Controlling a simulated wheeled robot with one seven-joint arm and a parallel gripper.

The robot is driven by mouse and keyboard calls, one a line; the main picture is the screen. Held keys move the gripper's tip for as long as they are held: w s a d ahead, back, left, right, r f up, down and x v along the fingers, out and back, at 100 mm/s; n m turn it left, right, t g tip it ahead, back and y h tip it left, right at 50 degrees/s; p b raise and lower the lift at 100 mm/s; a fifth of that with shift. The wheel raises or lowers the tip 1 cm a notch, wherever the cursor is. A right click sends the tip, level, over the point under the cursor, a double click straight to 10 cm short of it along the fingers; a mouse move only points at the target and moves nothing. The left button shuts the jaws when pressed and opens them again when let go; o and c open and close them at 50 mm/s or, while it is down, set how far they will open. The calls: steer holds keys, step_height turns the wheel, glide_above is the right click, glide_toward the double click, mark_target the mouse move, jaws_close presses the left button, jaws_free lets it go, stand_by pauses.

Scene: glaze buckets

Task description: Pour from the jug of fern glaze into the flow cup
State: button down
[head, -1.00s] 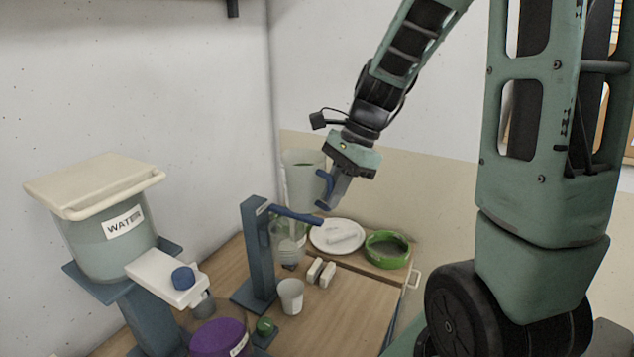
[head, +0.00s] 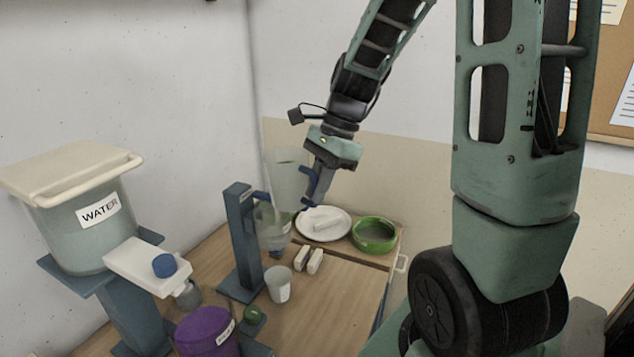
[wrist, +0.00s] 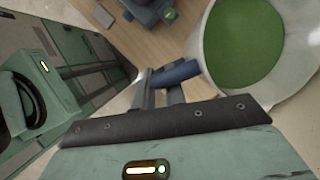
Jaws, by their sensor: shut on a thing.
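My gripper (head: 310,188) is shut on the handle of a tall translucent jug (head: 287,178), holding it in the air. In the wrist view the jug (wrist: 212,50) is open at the top, with green glaze (wrist: 243,45) inside, and the blue handle lies between my fingers (wrist: 172,82). The flow cup (head: 272,232), translucent with a blue tip at its bottom, hangs on a blue-grey stand (head: 238,245). The jug's lower part is just above and behind the flow cup in the head view. No stream of glaze shows.
A small white cup (head: 279,285) stands beside the stand's foot. A plate (head: 318,235), a green bowl (head: 374,234) and two pale blocks (head: 308,262) stand behind. A WATER tank (head: 85,225) and a purple bucket (head: 205,332) are at left. The table's right front is clear.

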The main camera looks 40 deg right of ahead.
steer(key=g+p, duration=0.1)
steer(key=p, duration=0.1)
steer(key=r+g+p, duration=0.1)
steer(key=g+p, duration=0.1)
steer(key=p, duration=0.1)
steer(key=shift+s+m+g, duration=0.15)
steer(key=shift+m+g, duration=0.15)
stand_by(0.4)
steer(key=p, duration=0.3)
steer(key=shift+f+g, duration=0.2)
steer(key=shift+g, duration=0.1)
steer(key=shift+p, duration=0.4)
